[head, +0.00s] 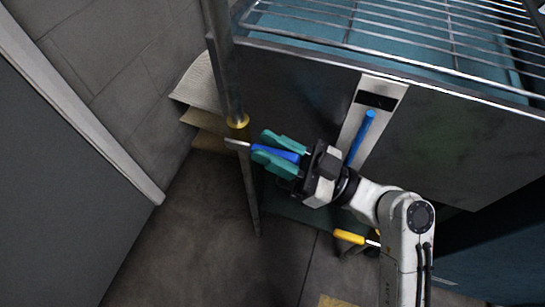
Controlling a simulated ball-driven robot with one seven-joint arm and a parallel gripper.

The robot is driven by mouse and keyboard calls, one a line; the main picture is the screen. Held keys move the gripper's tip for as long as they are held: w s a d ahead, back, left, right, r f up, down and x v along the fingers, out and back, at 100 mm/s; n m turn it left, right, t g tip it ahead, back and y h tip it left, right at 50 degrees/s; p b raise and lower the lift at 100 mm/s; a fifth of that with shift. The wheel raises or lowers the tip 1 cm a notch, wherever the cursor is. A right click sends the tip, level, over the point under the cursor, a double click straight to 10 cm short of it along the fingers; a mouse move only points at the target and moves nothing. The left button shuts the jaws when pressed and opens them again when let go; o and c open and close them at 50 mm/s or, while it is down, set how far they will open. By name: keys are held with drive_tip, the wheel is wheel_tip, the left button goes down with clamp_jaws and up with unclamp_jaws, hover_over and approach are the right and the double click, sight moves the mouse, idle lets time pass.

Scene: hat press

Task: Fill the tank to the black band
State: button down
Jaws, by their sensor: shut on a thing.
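The tank (290,85) is a dark metal box at upper middle and right. On its front is a pale gauge strip (396,90) with a black band (375,101). A blue column (359,140) runs up the strip, its top just below the band. The lower end is hidden behind my arm. A blue lever handle (281,153) with a metal end sits at a vertical pipe (222,65), near a brass ring (237,121). My gripper (265,147) has teal fingers shut around the blue handle. I cannot tell exactly how the lever joins the pipe.
A wire rack (400,25) covers the top of the tank. A yellow handle (349,237) is low, left of my forearm. Pale stacked sheets (200,85) lie behind the pipe. A grey panel (75,190) stands at left. Dark floor (190,240) is clear between.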

drive_tip(key=shift+f+y+b, duration=0.3)
drive_tip(key=shift+f+b, duration=0.1)
drive_tip(key=shift+b, duration=0.4)
drive_tip(key=shift+r, duration=0.15)
drive_tip(key=c, duration=1)
unclamp_jaws()
drive_tip(key=v, duration=1.1)
drive_tip(key=shift+a, duration=0.1)
